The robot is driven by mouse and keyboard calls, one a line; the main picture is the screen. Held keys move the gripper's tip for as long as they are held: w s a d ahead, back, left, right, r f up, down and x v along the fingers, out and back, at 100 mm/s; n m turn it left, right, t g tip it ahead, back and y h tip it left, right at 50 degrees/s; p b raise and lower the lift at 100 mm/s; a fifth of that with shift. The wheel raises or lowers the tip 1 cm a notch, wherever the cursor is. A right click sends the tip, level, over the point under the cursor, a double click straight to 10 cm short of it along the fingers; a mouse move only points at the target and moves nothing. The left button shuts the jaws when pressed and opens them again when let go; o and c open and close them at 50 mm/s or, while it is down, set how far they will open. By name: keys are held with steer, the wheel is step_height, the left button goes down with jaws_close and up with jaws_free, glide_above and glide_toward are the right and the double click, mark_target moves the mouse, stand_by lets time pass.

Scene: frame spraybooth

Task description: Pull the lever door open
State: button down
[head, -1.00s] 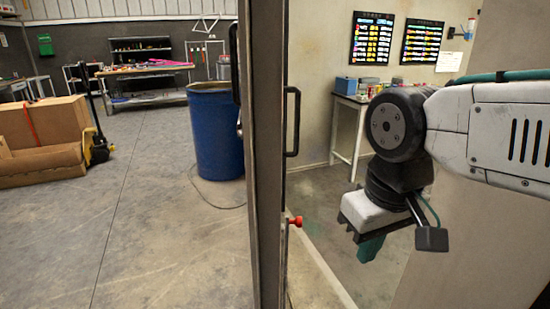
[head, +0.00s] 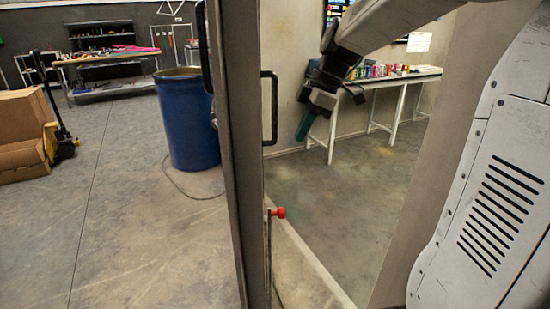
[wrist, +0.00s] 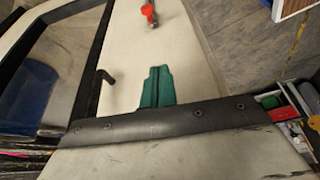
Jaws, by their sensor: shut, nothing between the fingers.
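The door (head: 240,180) stands nearly edge-on in the head view, with open room on both sides of it. A black pull handle (head: 270,108) is on its right face, and another (head: 203,48) is on its left. A red-knobbed lever (head: 277,212) shows low on the right side. My gripper (head: 303,128), with green fingers, is right of the door and apart from the handle. In the wrist view its green fingers (wrist: 155,88) are together and empty over a pale panel. The red knob (wrist: 149,9) and a black hooked piece (wrist: 103,82) show beyond.
A blue drum (head: 188,125) stands left of the door. A white-legged table (head: 400,82) with cans is behind my gripper. A cardboard box (head: 22,130) and a pallet truck (head: 62,140) are far left. Floor between them is clear.

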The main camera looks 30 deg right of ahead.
steer(key=w+a+f, duration=0.3)
steer(key=a+f, duration=0.4)
steer(key=f, duration=0.2)
steer(key=shift+a+f, duration=0.1)
stand_by(0.3)
